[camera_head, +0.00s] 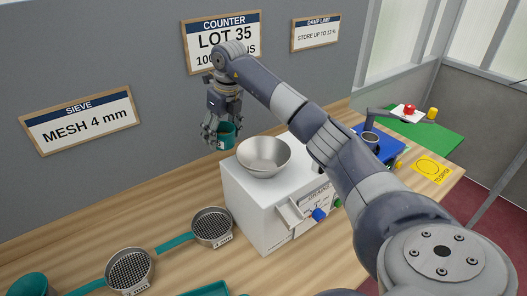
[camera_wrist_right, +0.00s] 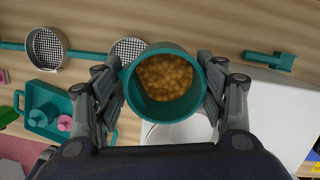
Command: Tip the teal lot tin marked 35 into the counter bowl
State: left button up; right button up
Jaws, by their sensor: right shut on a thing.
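The teal lot tin (camera_head: 227,134) is held in my right gripper (camera_head: 218,128), left of the counter bowl and above the bench. The metal counter bowl (camera_head: 264,157) sits on top of the white counter (camera_head: 245,200) and looks empty. The tin appears upright, apart from the bowl. My left gripper is not in view.
Two sieves with teal handles (camera_head: 212,225) (camera_head: 130,270) lie on the wooden bench (camera_head: 185,190). A teal tray (camera_head: 207,289) is at the front edge. A blue device (camera_head: 385,147) and a green mat (camera_head: 438,140) are at the right. Signs hang on the grey wall behind.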

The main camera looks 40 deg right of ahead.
jog(key=shift+s+d+r+t+y, duration=0.2)
jog(key=shift+s+r+t, duration=0.2)
jog(key=shift+r, duration=0.25)
jog(key=shift+s+d+r+t+y, duration=0.1)
jog(key=shift+s+r+t+y, duration=0.15)
jog(key=shift+r+t, duration=0.35)
jog(key=shift+s+d+r+t+y, duration=0.15)
jog(key=shift+s+r+t, duration=0.25)
jog(key=shift+r, duration=0.3)
jog(key=shift+s+d+r+t+y, duration=0.25)
jog(key=shift+s+r+t+y, duration=0.05)
jog(key=shift+s+t, duration=0.3)
jog(key=shift+s+d+r+t+y, duration=0.2)
jog(key=shift+s+r+t+y, duration=0.1)
jog(key=shift+s+t, duration=0.3)
jog(key=shift+s+d+r+t, duration=0.1)
jog(key=shift+s+d+t, duration=0.15)
jog(key=shift+s+t, duration=0.2)
jog(key=shift+w+a, duration=0.15)
jog(key=shift+w, duration=0.05)
jog(key=shift+s+d+f+t+y, duration=0.25)
jog(key=shift+s+t+y, duration=0.05)
jog(key=shift+s+t, duration=0.1)
